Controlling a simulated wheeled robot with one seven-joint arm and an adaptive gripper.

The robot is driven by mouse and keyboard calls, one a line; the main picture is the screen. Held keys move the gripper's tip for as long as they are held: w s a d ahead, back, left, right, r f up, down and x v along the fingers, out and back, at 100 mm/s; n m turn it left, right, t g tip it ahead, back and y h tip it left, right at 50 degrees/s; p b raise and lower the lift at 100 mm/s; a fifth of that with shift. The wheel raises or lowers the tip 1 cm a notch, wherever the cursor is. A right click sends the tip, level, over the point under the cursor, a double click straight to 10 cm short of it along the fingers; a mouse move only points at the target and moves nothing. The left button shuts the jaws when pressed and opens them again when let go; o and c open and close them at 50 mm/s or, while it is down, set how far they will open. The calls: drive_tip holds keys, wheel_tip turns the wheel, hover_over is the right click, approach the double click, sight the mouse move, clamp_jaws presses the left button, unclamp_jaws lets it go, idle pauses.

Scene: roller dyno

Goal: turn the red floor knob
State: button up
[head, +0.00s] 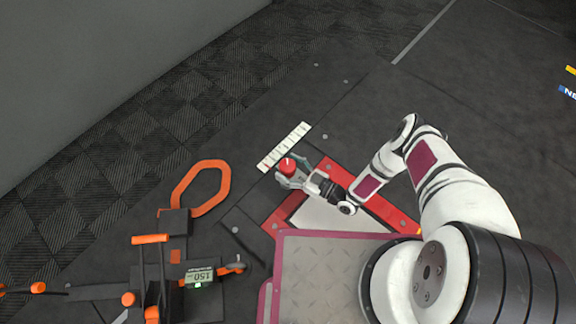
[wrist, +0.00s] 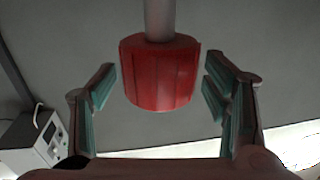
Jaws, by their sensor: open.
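The red knob (head: 287,166) shows in the head view at the tips of my gripper (head: 292,176), beside a white marked strip. In the wrist view the red knob (wrist: 160,72) is a ribbed cylinder on a grey shaft. A gap shows between the knob and the fingers on both sides, so I see no contact.
A white strip with marks (head: 284,147) lies just behind the knob. An orange-handled device with a display (head: 199,277) stands at the lower left, with an orange loop (head: 202,188) behind it. A grey box (wrist: 35,140) shows at the wrist view's left. Dark floor lies open at upper right.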

drive_tip(key=shift+w+a, duration=0.15)
drive_tip(key=shift+a, duration=0.05)
drive_tip(key=c, duration=1.2)
drive_tip(key=shift+o, duration=0.2)
